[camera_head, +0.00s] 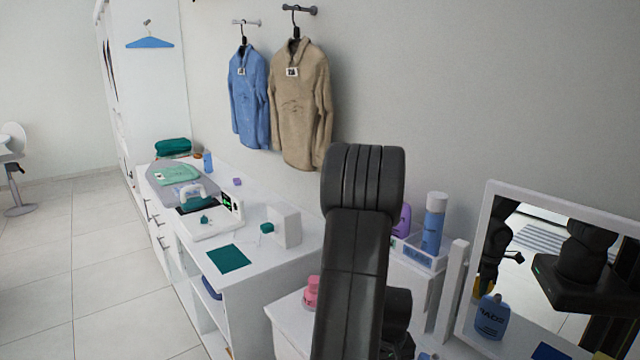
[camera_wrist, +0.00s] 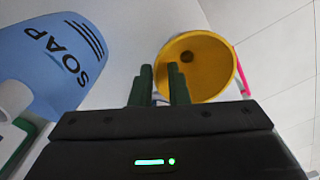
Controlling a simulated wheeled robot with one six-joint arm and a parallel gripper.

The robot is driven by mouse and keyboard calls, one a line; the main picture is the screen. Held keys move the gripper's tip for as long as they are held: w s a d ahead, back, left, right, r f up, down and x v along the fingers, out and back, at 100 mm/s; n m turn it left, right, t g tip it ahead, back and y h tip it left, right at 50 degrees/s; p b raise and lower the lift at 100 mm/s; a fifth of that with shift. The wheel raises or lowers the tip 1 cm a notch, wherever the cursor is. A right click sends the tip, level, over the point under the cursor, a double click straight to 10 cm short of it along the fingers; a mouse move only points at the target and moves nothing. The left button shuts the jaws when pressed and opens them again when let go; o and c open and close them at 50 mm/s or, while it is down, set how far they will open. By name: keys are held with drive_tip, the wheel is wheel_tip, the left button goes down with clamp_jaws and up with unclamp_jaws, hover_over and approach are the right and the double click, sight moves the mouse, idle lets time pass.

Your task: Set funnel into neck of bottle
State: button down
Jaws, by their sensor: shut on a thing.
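In the wrist view my gripper (camera_wrist: 160,78) is shut, with its dark green fingers on the near left rim of a yellow funnel (camera_wrist: 212,62). The funnel's wide mouth faces the camera and a dark hole shows inside it. A blue bottle marked SOAP (camera_wrist: 50,55) is at the left, apart from the funnel. Its pale top end (camera_wrist: 12,98) lies at the picture's left edge. A blue soap bottle appears in the mirror (camera_head: 490,318).
A framed mirror (camera_head: 490,205) stands at the right. A white tray (camera_head: 428,259) holds a blue can (camera_head: 433,225) and a purple bottle. A pink bottle (camera_head: 311,292) stands left of my arm.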

drive_tip(key=shift+r+p, duration=0.9)
drive_tip(key=shift+r, duration=0.6)
idle(0.4)
drive_tip(key=shift+r+p, duration=1.65)
drive_tip(key=shift+r, duration=0.85)
drive_tip(key=shift+f, duration=0.1)
